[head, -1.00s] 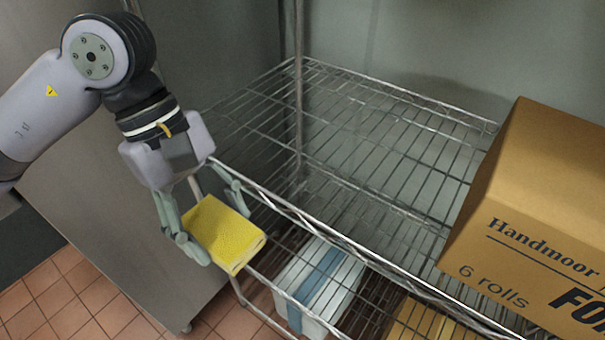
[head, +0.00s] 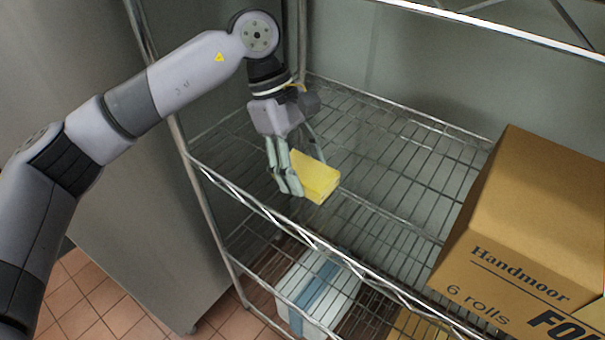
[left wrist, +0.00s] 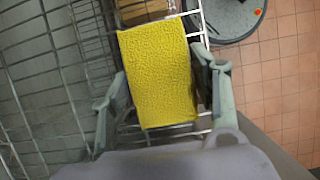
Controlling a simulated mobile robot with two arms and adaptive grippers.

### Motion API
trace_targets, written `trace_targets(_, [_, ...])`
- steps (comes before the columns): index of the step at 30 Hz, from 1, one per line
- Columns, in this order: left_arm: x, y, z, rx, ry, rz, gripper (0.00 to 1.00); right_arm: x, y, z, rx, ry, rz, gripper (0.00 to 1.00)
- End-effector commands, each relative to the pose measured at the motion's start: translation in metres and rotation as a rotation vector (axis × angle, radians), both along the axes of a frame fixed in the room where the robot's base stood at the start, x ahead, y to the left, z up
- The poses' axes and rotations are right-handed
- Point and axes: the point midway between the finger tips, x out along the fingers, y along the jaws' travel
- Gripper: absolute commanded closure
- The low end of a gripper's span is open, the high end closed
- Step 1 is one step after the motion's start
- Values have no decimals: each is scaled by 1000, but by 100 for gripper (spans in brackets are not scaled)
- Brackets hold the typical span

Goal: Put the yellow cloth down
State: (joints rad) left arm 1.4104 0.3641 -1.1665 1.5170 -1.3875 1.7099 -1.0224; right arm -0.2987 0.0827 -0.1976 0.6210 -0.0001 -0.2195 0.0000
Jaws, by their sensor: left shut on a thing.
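The yellow cloth (head: 317,177) is a folded, thick block. My left gripper (head: 301,175) is shut on it, with fingers on either side. In the head view it is over the left part of the wire shelf (head: 385,165); I cannot tell whether the cloth touches the wires. In the left wrist view the cloth (left wrist: 158,75) lies between the two fingers (left wrist: 160,95), with its textured face showing and shelf wires beyond it. My right gripper is not in view.
A brown cardboard box (head: 530,215) stands on the right of the shelf. A white and blue container (head: 320,290) sits on a lower level. A shelf post (head: 200,190) rises at the left front corner. The shelf's middle is clear.

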Motion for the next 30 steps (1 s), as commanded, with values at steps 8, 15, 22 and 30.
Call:
trace_targets(8, [-1, 1, -32, 1, 3, 1, 74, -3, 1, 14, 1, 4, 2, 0])
trace_targets(15, [-1, 1, -34, 1, 1, 0, 74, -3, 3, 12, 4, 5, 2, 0])
trace_targets(22, [-1, 1, -36, 1, 1, 0, 38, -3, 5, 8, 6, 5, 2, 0])
trace_targets(30, [-1, 1, -36, 1, 1, 0, 24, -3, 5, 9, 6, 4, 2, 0])
